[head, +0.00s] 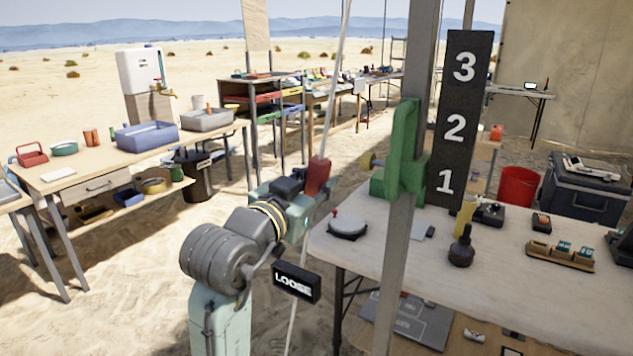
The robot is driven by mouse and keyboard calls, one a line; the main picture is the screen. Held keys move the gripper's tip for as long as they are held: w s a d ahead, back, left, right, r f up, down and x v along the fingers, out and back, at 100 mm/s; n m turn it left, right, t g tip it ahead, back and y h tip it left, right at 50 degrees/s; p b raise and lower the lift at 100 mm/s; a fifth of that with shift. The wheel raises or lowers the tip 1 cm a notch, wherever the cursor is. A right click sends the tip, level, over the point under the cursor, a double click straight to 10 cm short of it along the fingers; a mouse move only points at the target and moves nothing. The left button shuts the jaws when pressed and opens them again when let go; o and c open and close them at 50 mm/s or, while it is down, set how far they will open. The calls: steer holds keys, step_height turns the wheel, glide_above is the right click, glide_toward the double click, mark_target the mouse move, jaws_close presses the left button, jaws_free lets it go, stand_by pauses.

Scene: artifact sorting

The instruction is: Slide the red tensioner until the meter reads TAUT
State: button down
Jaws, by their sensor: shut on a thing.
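The red tensioner (317,177) sits on a taut-looking pale rope (335,85) that runs from the top of the view down past my arm. My gripper (307,190) is shut on the red tensioner; its fingers are partly hidden behind my arm's links. The meter (296,282) is a small black box below my arm, and it reads LOOSE. The rope continues below the gripper, beside the meter.
A grey pole with a green cleat (403,160) stands just right of the tensioner. Behind it is a black board numbered 1 to 3 (460,120). A table (500,255) with small items is at right, a workbench (95,165) at left. Sand lies between.

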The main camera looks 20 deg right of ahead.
mark_target(314, 169)
step_height(314, 169, up, 3)
steer(key=shift+f+p, duration=0.2)
steer(key=shift+p, duration=0.75)
steer(key=shift+s+d+r, duration=0.15)
steer(key=shift+s+r, duration=0.05)
steer(key=shift+r, duration=0.1)
steer(key=shift+f, duration=0.15)
steer(key=c, duration=1.2)
jaws_free()
steer(key=shift+c, duration=0.2)
steer(key=v, duration=1.2)
